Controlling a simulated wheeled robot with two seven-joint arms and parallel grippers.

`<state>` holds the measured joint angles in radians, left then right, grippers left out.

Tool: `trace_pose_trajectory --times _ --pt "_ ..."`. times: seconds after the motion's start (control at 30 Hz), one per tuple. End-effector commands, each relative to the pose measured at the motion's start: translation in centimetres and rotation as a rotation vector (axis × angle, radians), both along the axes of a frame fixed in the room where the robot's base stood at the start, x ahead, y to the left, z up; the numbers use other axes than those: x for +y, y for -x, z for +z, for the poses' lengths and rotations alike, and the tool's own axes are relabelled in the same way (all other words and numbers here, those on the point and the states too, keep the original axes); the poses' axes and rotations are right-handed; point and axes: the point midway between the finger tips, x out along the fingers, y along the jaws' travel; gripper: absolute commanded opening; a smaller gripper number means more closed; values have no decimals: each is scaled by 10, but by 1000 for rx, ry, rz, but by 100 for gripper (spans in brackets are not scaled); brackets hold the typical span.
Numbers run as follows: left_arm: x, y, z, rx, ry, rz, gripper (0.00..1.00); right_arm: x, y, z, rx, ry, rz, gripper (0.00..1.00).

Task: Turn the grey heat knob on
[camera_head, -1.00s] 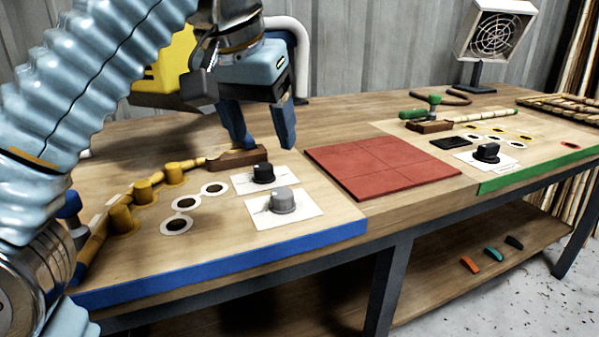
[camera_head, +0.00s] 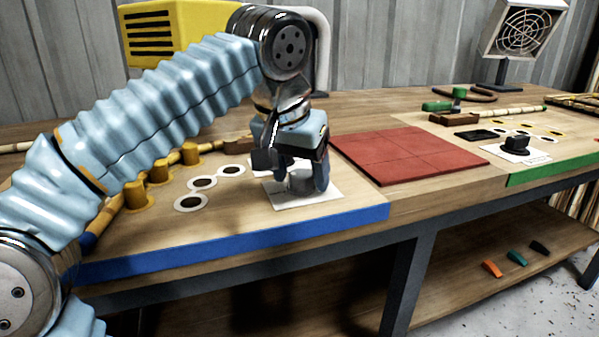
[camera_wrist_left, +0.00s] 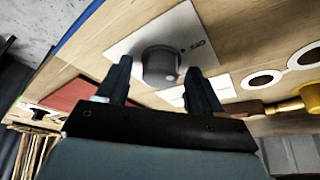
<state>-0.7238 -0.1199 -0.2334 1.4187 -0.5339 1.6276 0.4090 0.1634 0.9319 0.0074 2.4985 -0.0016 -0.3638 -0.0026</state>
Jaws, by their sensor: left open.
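The grey heat knob (camera_head: 301,183) stands on a white plate (camera_head: 312,200) near the blue front edge of the board. My left gripper (camera_head: 298,172) is open, pointing down over the knob, with its fingers on either side of it and partly hiding it. In the left wrist view the knob (camera_wrist_left: 160,66) appears between and just beyond the fingertips of the gripper (camera_wrist_left: 160,75). A visible gap separates the knob from each finger there. The black knob beside it is hidden behind my gripper in the head view. My right gripper is not in view.
Yellow pegs (camera_head: 160,171) and white rings with dark centres (camera_head: 203,183) lie left of the plate. A red tiled mat (camera_head: 410,153) is to the right. Another black knob (camera_head: 517,145) stands on the green-edged board. A yellow machine (camera_head: 190,40) stands behind.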

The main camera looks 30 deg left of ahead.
Motion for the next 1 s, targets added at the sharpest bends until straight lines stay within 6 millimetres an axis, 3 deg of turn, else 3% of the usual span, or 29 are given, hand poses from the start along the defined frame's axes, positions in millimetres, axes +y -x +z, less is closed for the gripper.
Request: trace_pose_trajectory --times 0.13,0.5,1.0 --pt "0 0 0 0 0 0 67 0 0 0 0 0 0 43" --pt "0 0 0 0 0 0 11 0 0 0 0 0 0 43" --pt "2 1 3 2 2 -142 11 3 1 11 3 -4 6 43"
